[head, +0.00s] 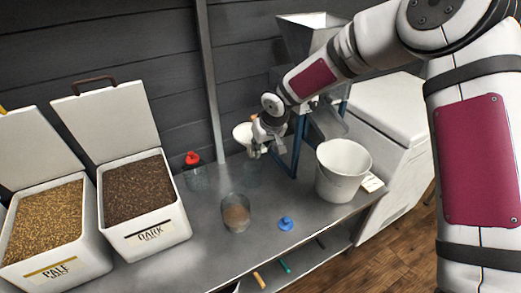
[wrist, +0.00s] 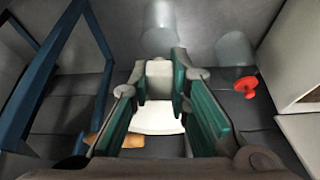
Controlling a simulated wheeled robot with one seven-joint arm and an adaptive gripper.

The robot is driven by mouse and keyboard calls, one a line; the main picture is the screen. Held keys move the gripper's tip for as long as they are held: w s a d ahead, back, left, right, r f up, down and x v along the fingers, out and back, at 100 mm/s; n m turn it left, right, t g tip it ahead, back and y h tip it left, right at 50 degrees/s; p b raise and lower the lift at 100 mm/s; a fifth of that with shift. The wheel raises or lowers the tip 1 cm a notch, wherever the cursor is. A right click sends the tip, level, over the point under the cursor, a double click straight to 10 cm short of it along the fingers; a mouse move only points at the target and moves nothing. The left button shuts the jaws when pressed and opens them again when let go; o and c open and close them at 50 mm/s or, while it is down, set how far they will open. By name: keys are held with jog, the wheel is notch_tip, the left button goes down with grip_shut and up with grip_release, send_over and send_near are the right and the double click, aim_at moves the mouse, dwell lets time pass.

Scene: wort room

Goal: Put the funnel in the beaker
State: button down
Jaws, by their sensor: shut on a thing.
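My gripper (head: 258,149) is shut on the white funnel (head: 243,133) and holds it raised over the back of the metal bench. In the wrist view the funnel (wrist: 156,118) is between the green-padded fingers (wrist: 159,86), its wide part below them in the picture. A clear, empty-looking glass beaker (head: 252,174) stands on the bench below my gripper; it also shows in the wrist view (wrist: 160,25). The funnel is apart from it. Another clear vessel (head: 197,180) with a red top (head: 193,158) stands to the left.
A glass (head: 236,212) with brown contents stands nearer the front. A blue object (head: 286,224) lies on the bench (head: 205,245). A white bucket (head: 342,172) is at the right. The blue-framed mill (head: 305,35) stands behind my gripper. Grain bins (head: 145,231) fill the left.

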notch_tip(320, 180, down, 11)
jog(key=b, duration=0.9)
dwell(0.8)
jog(key=shift+r, duration=0.1)
jog(key=c, duration=1.4)
grip_release()
jog(key=shift+c, duration=0.2)
